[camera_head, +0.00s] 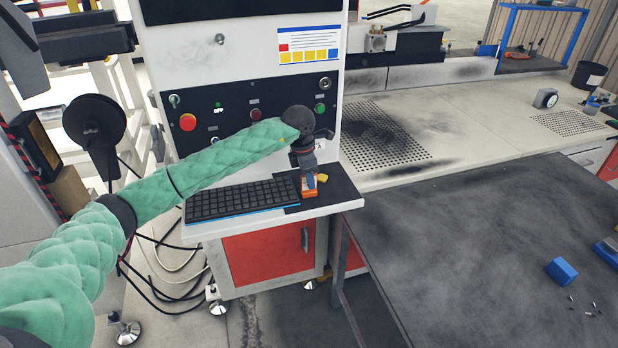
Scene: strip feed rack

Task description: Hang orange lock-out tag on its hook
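The orange lock-out tag (309,193) lies on the dark mat at the right end of the console's shelf, partly hidden by my gripper. My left gripper (308,184) points down at the tag from above, its tips at or just over it. I cannot tell whether its fingers are closed on the tag. A small metal fitting (220,39) sticks out of the white panel high on the console; it may be the hook, but it is too small to be sure. My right gripper is out of view.
The black control panel (240,115) with buttons rises behind. A dark table (470,240) at right holds a blue block (561,270).

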